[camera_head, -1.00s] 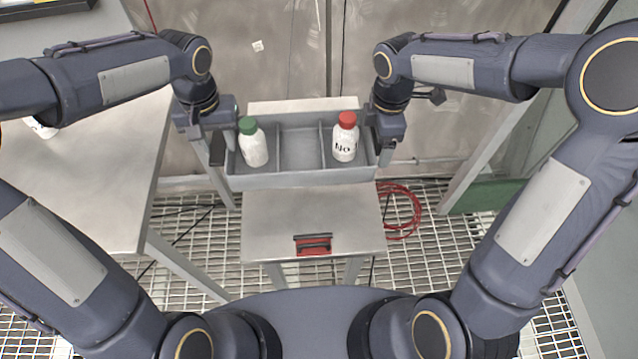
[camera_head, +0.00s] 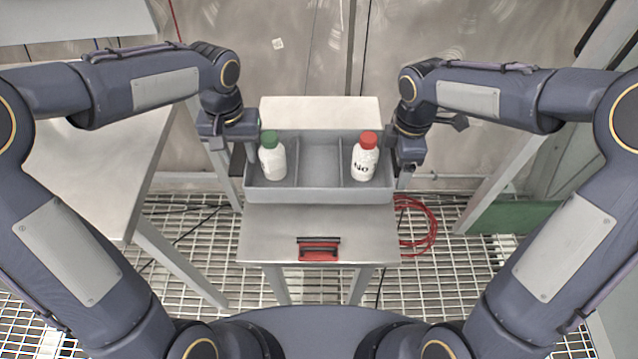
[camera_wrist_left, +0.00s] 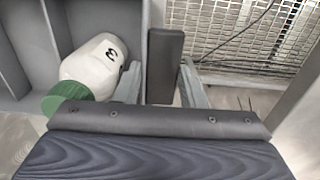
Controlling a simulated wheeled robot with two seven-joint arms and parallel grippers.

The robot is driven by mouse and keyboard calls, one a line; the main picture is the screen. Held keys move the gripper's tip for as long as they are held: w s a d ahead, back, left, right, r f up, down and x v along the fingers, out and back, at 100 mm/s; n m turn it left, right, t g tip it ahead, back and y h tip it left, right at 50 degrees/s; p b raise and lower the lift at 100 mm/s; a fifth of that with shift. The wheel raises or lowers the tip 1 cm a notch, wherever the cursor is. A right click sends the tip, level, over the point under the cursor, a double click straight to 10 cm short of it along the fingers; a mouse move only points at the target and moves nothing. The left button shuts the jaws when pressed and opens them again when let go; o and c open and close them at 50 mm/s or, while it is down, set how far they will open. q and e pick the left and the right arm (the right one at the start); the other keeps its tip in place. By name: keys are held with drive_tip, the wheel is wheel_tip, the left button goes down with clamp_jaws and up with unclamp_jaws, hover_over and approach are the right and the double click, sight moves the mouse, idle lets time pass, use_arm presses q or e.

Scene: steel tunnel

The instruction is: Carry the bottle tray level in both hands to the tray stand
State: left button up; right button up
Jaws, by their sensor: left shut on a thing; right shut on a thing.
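The grey bottle tray (camera_head: 320,196) has three compartments and looks level in the head view. A white bottle with a green cap (camera_head: 272,158) stands in its left compartment, and one with a red cap (camera_head: 365,160) in its right; the middle is empty. My left gripper (camera_head: 241,160) is shut on the tray's left end, my right gripper (camera_head: 402,172) on its right end. The tray is over the tray stand (camera_head: 270,235), whose pale top shows in front and behind. Any gap beneath is hidden. The left wrist view shows the green-capped bottle (camera_wrist_left: 95,65) beside my fingers.
A pale table (camera_head: 95,170) stands at the left. A coiled red hose (camera_head: 420,225) lies on the grating floor right of the stand. A wall (camera_head: 300,60) is behind.

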use_arm(q)
drive_tip(key=shift+f+b, duration=2.2)
drive_tip(key=shift+f, duration=0.1)
use_arm(e)
drive_tip(key=shift+f, duration=2.3)
use_arm(q)
drive_tip(key=o, duration=1.3)
drive_tip(key=shift+c, duration=0.2)
use_arm(e)
drive_tip(key=o, duration=1.2)
drive_tip(key=shift+c, duration=0.2)
use_arm(q)
wheel_tip(320, 180, up, 11)
drive_tip(key=shift+f, duration=0.1)
drive_tip(key=shift+r, duration=0.55)
use_arm(e)
drive_tip(key=shift+r, duration=0.15)
wheel_tip(320, 180, up, 11)
drive_tip(key=shift+r, duration=0.4)
use_arm(q)
drive_tip(key=shift+r, duration=0.1)
